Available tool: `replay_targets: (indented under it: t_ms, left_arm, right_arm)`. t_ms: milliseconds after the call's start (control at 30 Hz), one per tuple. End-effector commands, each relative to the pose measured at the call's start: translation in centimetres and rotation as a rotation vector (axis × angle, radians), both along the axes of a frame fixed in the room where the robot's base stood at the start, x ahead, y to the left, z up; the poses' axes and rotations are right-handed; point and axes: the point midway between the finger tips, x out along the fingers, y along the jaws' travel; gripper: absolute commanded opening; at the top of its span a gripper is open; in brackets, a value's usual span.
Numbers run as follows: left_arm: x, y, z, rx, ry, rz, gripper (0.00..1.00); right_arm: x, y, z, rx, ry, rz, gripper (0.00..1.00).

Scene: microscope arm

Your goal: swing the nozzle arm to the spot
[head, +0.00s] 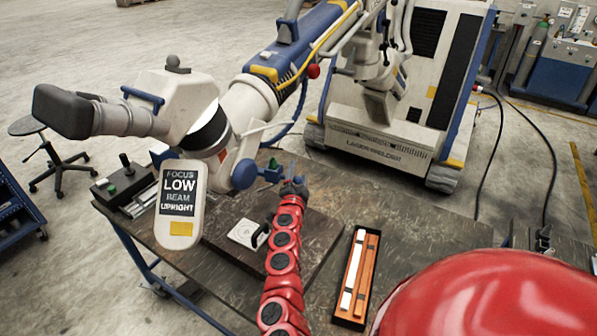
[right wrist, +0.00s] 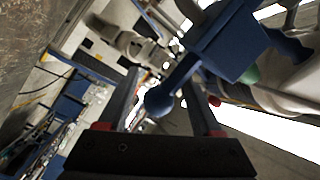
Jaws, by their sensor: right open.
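The microscope (head: 185,105) hangs over the bench, with a label panel (head: 181,205) reading "FOCUS LOW BEAM UPRIGHT". A small blue arm piece (head: 270,173) sticks out at the right of its lower head. In the right wrist view a blue rod with a ball-shaped knob (right wrist: 160,101) reaches down from a blue block (right wrist: 228,42). My right gripper (head: 288,178) is beside the blue piece. Its jaws (right wrist: 163,90) are open, with the knob appearing between the fingers; contact is unclear. A white square plate (head: 241,231) lies on the bench, partly behind a small black part (head: 261,236). I cannot make out a marked spot.
An open case with orange and white strips (head: 358,275) lies right of my right arm on the dark bench (head: 325,228). A black control box (head: 122,183) stands at the bench's left end. The laser welder cabinet (head: 385,140) stands behind.

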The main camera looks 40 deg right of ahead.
Motion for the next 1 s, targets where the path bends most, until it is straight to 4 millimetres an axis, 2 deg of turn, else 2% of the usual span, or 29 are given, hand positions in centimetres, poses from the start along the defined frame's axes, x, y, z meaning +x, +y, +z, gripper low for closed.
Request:
replay_targets:
  t_ms: [400,467,767,800,1000]
  left_arm:
    - [0.01,0.00,0.16,0.000,0.000,0.000,0.63]
    - [0.01,0.00,0.16,0.000,0.000,0.000,0.63]
    - [0.01,0.00,0.16,0.000,0.000,0.000,0.63]
    - [0.00,0.00,0.16,0.000,0.000,0.000,0.63]
    - [0.01,0.00,0.15,0.000,0.000,0.000,0.63]
  right_arm:
    - [0.32,-0.51,-0.09,0.000,0.001,-0.002,0.67]
    - [0.32,-0.50,-0.10,0.000,0.001,-0.002,0.57]
    - [0.32,-0.48,-0.13,0.001,0.003,-0.002,0.04]
    - [0.31,-0.48,-0.14,0.000,0.003,-0.002,0.00]
    - [0.31,-0.48,-0.18,0.000,0.003,-0.002,0.00]
